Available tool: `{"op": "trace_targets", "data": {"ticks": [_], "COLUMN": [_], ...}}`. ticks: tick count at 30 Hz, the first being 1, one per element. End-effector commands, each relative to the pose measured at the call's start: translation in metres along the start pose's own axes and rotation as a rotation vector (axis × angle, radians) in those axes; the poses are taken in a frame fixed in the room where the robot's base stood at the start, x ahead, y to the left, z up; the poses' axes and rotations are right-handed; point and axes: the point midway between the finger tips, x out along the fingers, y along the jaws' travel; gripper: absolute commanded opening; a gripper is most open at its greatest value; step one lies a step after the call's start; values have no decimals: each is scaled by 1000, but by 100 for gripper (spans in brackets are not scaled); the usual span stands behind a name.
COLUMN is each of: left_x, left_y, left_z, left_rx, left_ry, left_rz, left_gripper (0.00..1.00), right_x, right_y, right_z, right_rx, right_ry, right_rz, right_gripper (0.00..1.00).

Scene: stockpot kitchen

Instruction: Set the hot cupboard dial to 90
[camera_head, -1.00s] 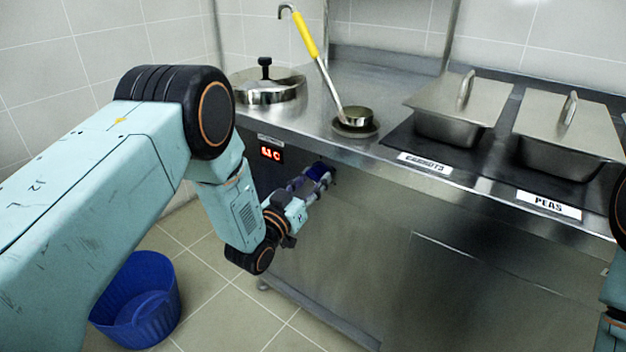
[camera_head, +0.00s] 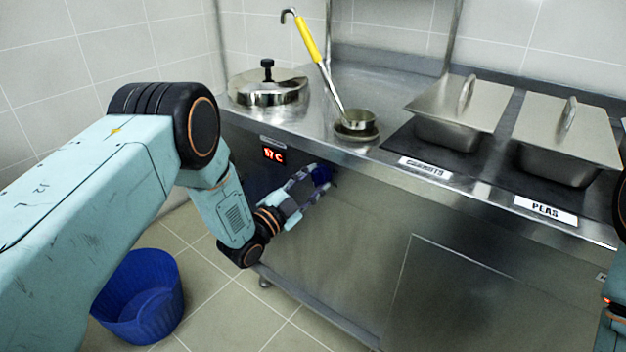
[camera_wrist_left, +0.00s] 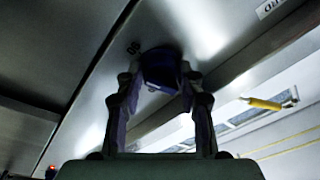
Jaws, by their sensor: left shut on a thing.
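The hot cupboard dial (camera_head: 322,174) is a dark blue knob on the front panel, below the counter edge. My left gripper (camera_head: 314,184) is shut on it, with its body partly hiding it. The display (camera_head: 273,155) left of the dial glows red and seems to read 67 C; the first digit is unclear. The dial's pointer is not clear. My right gripper is not in view.
On the counter are a lidded pot (camera_head: 268,88), a yellow-handled ladle (camera_head: 308,38) in a small dish, and lidded pans behind the labels CARROTS (camera_head: 425,168) and PEAS (camera_head: 545,210). A blue bin (camera_head: 140,297) stands on the floor below my left arm.

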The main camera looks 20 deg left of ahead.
Motion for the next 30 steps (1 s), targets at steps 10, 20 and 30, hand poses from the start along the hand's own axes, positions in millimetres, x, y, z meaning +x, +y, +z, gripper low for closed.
{"op": "trace_targets", "data": {"ticks": [10,20,30], "left_x": [0,0,0], "left_y": [-1,0,0], "left_z": [0,1,0], "left_rx": [147,181,180], "left_ry": [10,12,12], "left_rz": [22,27,27], "left_gripper": [6,6,44], "right_x": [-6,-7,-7], "right_y": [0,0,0], "right_z": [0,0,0], "right_rx": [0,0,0], "right_ry": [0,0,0], "right_rz": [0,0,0], "right_gripper": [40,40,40]}}
